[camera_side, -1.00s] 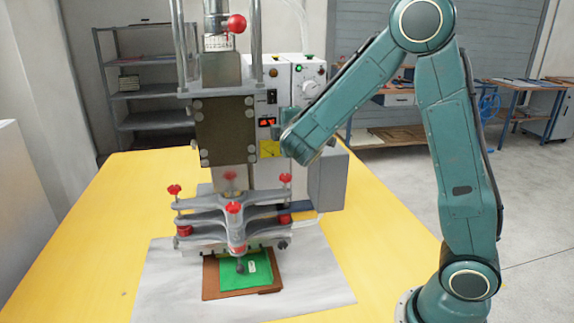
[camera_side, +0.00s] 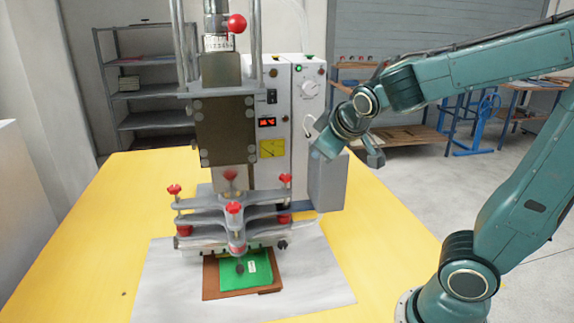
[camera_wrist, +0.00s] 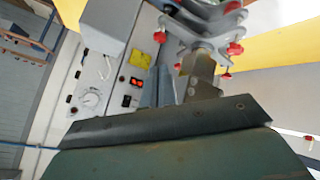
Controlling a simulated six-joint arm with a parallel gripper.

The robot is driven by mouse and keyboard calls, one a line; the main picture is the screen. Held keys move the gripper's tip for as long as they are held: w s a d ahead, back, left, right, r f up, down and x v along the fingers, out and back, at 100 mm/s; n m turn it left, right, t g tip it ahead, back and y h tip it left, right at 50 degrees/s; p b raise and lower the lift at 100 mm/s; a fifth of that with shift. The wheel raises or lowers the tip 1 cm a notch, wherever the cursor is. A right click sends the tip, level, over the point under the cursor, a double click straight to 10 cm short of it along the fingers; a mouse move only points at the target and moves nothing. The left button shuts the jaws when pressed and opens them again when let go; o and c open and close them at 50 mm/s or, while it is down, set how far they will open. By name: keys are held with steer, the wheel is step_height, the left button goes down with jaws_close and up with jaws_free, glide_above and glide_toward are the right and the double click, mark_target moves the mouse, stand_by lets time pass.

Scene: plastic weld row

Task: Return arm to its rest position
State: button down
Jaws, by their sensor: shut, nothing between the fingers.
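My gripper (camera_side: 374,157) is at the end of my raised teal arm in the side view, to the right of the press and clear of it. Its fingers are small there and hard to make out, but it is shut and empty. The welding press (camera_side: 226,130) stands upright on the yellow table. Under its head lies a green piece (camera_side: 232,270) with a small white label, on a brown board (camera_side: 212,278).
The press's control box (camera_side: 307,90) and a grey side box (camera_side: 328,183) are nearest my gripper; they also show in the wrist view. A light mat (camera_side: 165,290) lies on the yellow table (camera_side: 110,220). A shelf and workbenches stand behind. The table's right part is clear.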

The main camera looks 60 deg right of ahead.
steer(key=s+a+g+y, duration=0.1)
steer(key=s+a+y, duration=0.1)
steer(key=s+a, duration=0.2)
steer(key=s+a+g+y, duration=0.1)
steer(key=s+a, duration=0.4)
steer(key=s, duration=0.5)
steer(key=shift+a+f+m+y, duration=0.15)
steer(key=shift+f+m+y, duration=0.15)
steer(key=shift+y, duration=0.5)
steer(key=shift+w, duration=0.1)
stand_by(0.4)
